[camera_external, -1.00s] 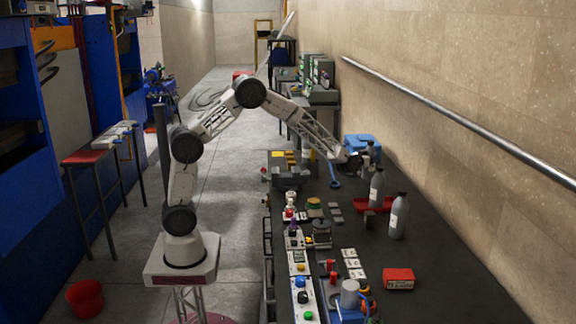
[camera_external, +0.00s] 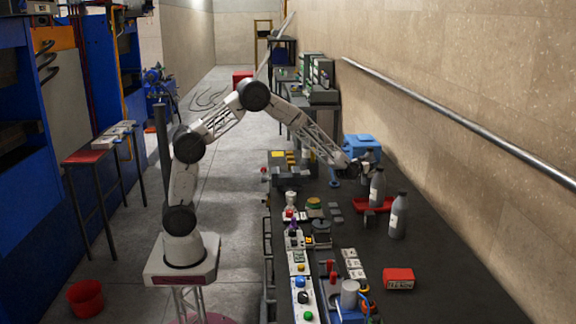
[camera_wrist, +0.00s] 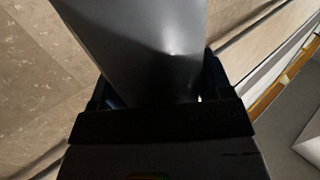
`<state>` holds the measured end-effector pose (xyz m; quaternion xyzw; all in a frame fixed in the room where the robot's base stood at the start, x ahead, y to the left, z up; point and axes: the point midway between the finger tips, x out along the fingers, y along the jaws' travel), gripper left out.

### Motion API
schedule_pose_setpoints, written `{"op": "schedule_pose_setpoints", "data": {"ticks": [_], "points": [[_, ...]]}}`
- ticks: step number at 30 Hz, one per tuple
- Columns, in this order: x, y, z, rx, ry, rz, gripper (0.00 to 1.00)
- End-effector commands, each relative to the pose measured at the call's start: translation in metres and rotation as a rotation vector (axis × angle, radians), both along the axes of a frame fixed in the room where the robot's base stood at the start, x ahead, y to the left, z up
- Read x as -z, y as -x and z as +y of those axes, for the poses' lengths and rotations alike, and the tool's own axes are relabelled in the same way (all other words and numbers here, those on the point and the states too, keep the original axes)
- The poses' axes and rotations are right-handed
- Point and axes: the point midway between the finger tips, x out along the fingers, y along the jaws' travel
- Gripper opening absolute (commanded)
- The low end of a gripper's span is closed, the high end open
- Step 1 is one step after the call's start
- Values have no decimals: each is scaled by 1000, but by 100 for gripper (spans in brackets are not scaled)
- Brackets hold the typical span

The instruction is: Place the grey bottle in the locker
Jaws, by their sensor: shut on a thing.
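My gripper (camera_external: 364,167) is over the far part of the dark bench. In the wrist view a smooth grey bottle (camera_wrist: 145,40) fills the space between the fingers, and my gripper is shut on it. In the external view the held bottle is small and partly hidden by the gripper. A grey bottle (camera_external: 377,190) with a pale label stands upright by the red tray, just in front of the gripper. Another labelled grey bottle (camera_external: 398,218) stands upright nearer the camera. I cannot make out for sure which thing is the locker.
A blue box (camera_external: 361,143) stands behind the gripper. The red tray (camera_external: 364,206) and a red box (camera_external: 398,279) lie on the bench (camera_external: 450,285). Controls and small parts crowd its left side; its right side is clear beside the wall. Blue cabinets (camera_external: 25,210) stand far left.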

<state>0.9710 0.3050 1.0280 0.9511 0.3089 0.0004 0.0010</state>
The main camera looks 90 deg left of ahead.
Motion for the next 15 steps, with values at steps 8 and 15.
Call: {"op": "schedule_pose_setpoints", "data": {"ticks": [8,15], "points": [[3,0,0,0,0,0,85],[3,0,0,0,0,0,98]]}}
